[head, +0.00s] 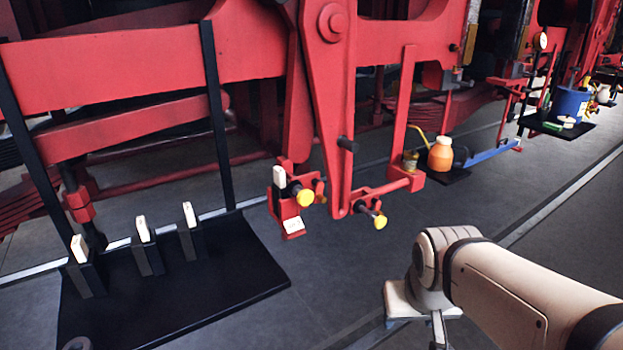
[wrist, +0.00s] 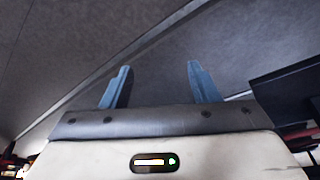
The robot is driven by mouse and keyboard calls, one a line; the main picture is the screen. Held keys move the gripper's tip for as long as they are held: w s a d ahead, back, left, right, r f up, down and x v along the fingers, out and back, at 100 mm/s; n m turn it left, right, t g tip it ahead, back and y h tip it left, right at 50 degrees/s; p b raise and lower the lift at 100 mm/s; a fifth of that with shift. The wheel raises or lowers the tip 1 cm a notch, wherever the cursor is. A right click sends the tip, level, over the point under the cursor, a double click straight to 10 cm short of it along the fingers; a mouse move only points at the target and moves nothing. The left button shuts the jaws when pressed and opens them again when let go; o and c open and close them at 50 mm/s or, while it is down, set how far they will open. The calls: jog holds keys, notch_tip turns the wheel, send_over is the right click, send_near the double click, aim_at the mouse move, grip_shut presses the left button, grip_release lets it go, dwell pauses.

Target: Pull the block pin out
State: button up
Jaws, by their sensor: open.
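Two yellow-headed pins show in the head view: one (head: 305,196) sits in a small red bracket (head: 290,215) left of the hanging red lever, the other (head: 380,221) on a red rod end right of the lever's foot. A white-topped upright piece (head: 279,177) stands in that left bracket. I cannot tell which one is the block pin. My gripper is at the lower right of the head view, below and right of both pins and apart from them. In the wrist view my gripper (wrist: 158,70) is open, its two blue fingers apart with only floor between them.
A black stand (head: 180,305) at lower left holds several white-topped pieces. An orange bottle (head: 441,154) and a blue bar (head: 492,153) are farther back. A blue bucket (head: 572,106) stands on a black tray at right. Floor between the stand and my arm is clear.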

jog(key=shift+o, duration=0.4)
jog(key=w+t, duration=0.3)
jog(key=w, duration=0.5)
jog(key=shift+w+f+n+b, duration=0.3)
jog(key=shift+n+b, duration=0.1)
jog(key=shift+b, duration=0.05)
jog(key=n+t+y+b, duration=0.3)
jog(key=n+t+y, duration=0.4)
jog(key=t+y, duration=0.15)
send_near(307, 199)
jog(key=shift+y, duration=0.45)
jog(key=w, duration=0.3)
jog(key=w+f, duration=0.1)
jog(key=shift+w+a+f, duration=0.15)
jog(key=shift+w+a, duration=0.05)
jog(key=shift+a, duration=0.2)
jog(key=shift+w+a+r+n+y, duration=0.2)
jog(key=shift+a+n+y, duration=0.1)
jog(key=shift+a+y, duration=0.3)
jog(key=x, duration=0.7)
jog(key=shift+w+f+p, duration=0.1)
jog(key=shift+w+p, duration=0.05)
jog(key=shift+p, duration=0.25)
jog(key=shift+c, duration=0.5)
